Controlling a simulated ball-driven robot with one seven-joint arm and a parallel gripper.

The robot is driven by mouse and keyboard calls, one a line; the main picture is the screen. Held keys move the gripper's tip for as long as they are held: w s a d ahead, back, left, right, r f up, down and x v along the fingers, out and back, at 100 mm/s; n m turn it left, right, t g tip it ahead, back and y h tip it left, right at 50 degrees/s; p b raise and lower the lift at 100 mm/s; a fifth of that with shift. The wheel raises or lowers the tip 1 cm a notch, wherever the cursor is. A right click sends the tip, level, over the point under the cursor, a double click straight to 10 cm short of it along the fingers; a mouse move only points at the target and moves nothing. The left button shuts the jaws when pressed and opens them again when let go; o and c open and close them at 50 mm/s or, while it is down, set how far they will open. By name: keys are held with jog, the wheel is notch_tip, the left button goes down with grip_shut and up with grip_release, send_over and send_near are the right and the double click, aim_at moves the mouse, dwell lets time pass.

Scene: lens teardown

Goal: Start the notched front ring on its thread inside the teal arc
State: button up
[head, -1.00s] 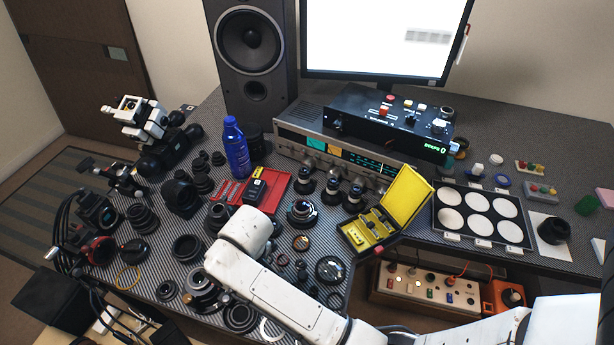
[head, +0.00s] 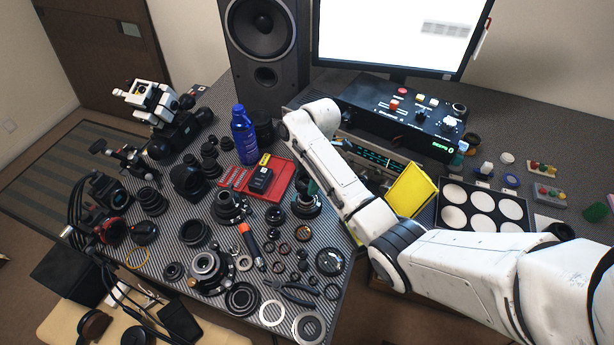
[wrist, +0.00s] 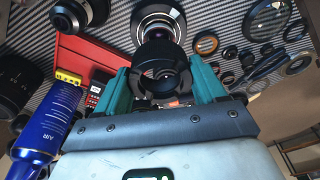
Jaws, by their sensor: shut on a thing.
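My gripper (wrist: 162,72) has teal fingers and is shut on a black ring (wrist: 163,50), held between the fingertips in the wrist view. Just beyond the ring is a black lens body (wrist: 158,16) with a bright silver inner rim, partly covered by the ring. I cannot tell whether the two touch. In the head view, my gripper (head: 311,187) points down over a dark lens part (head: 306,207) right of the red case; the held ring is not clear there. I cannot make out a teal arc in either view.
The red case (head: 279,184) and a blue air bottle (head: 243,137) stand left of my gripper. An orange-handled screwdriver (head: 250,242), pliers (head: 293,292) and several rings and lens parts crowd the front.

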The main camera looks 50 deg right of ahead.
jog(key=shift+f+b, duration=1.6)
jog(key=shift+b, duration=0.05)
jog(key=shift+f+b, duration=0.75)
jog(key=shift+f, duration=0.8)
jog(key=shift+f, duration=0.3)
jog(key=shift+r+p, duration=0.25)
jog(key=shift+p, duration=0.35)
jog(key=shift+f, duration=0.35)
dwell(0.4)
jog(key=o, duration=1.1)
